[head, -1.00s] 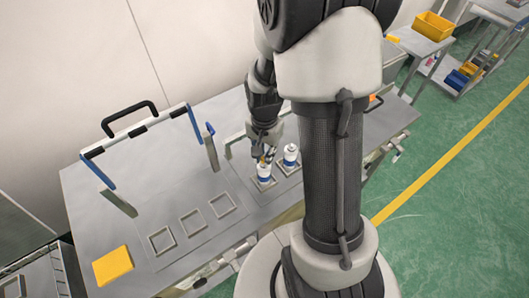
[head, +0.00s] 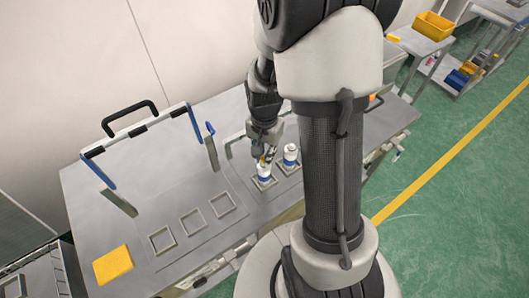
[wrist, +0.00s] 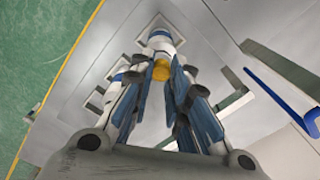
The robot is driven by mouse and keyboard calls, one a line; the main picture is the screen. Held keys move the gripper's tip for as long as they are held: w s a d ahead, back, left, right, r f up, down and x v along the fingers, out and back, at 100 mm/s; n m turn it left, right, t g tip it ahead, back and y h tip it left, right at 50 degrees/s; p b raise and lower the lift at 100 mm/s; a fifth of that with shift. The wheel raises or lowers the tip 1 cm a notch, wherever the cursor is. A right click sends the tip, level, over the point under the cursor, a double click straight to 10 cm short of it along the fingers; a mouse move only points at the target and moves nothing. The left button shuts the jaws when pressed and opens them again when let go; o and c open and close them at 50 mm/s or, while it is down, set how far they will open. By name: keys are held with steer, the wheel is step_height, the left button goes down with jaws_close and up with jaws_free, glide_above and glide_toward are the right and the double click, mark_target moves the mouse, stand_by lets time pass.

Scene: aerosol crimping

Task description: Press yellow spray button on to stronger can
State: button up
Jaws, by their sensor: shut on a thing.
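Two white cans with blue bands stand upright on the table. One (head: 264,173) is directly below my gripper (head: 265,155), and the other (head: 290,153) is just to its right. In the wrist view, a small yellow spray button (wrist: 161,72) is between the fingers of my gripper (wrist: 163,82), which are shut on it. The button lines up with the top of the can (wrist: 160,42) ahead. I cannot tell whether they touch. The second can (wrist: 117,72) is to the left, partly behind a finger. Which can is the stronger one does not show.
Square holders (head: 192,222) lie empty on the table left of the cans. A yellow block (head: 113,264) lies at the front left corner. A hinged frame with a black handle (head: 129,117) and upright plates stand behind and left of my gripper.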

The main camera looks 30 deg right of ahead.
steer(key=o, duration=0.7)
steer(key=shift+o, duration=0.5)
steer(key=o, duration=0.5)
steer(key=shift+r, duration=0.1)
steer(key=shift+r+p, duration=2.8)
steer(key=shift+r, duration=0.65)
